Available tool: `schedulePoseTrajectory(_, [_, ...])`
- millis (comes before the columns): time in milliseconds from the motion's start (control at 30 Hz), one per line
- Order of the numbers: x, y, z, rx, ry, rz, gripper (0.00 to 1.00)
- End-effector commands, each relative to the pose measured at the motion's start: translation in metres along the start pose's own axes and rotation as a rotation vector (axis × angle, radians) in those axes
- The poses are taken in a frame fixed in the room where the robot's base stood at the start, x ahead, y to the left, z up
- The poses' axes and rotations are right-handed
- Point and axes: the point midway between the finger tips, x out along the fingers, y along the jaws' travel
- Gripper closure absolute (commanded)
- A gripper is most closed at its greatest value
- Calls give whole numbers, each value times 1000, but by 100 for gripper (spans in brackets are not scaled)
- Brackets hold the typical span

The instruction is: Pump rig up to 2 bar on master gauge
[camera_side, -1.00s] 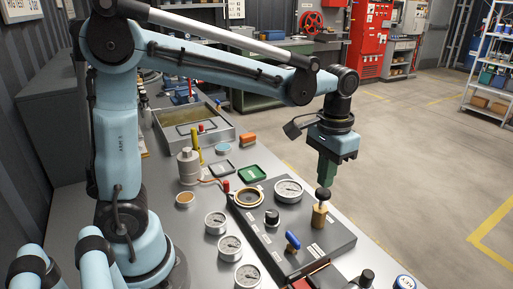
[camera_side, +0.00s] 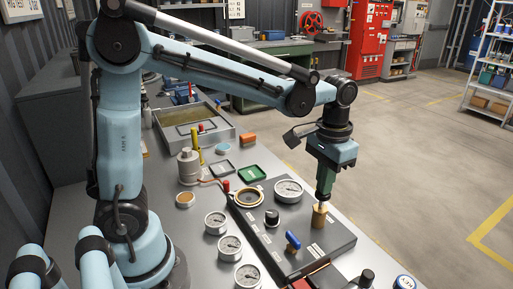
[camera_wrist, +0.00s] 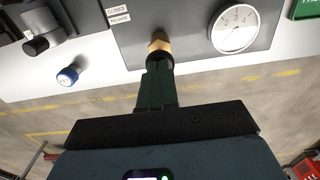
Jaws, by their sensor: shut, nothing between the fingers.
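My gripper (camera_side: 322,198) points straight down with its green fingers shut and nothing held between them. Its tips are on or right at the dark knob (camera_wrist: 160,58) of the hand pump, which stands on a brass body (camera_side: 319,216). The fingers mostly hide the knob in the side view. The large white gauge (camera_side: 289,190), likely the master gauge, lies on the grey rig plate (camera_side: 325,243) to the left of the pump. It also shows in the wrist view (camera_wrist: 234,27), but I cannot read its needle surely. A blue-handled valve (camera_side: 293,240) stands near labels reading closed and release.
A black knob (camera_side: 272,217) is on the plate. Smaller gauges (camera_side: 215,223) lie on the bench to its left. Floor is clear at right.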

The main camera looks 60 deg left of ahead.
Motion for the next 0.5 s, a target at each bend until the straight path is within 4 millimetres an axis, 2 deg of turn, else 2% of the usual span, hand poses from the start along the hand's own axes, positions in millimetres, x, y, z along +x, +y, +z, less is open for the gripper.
schedulePoseTrajectory(500, [19,0,0,0,0,0,100])
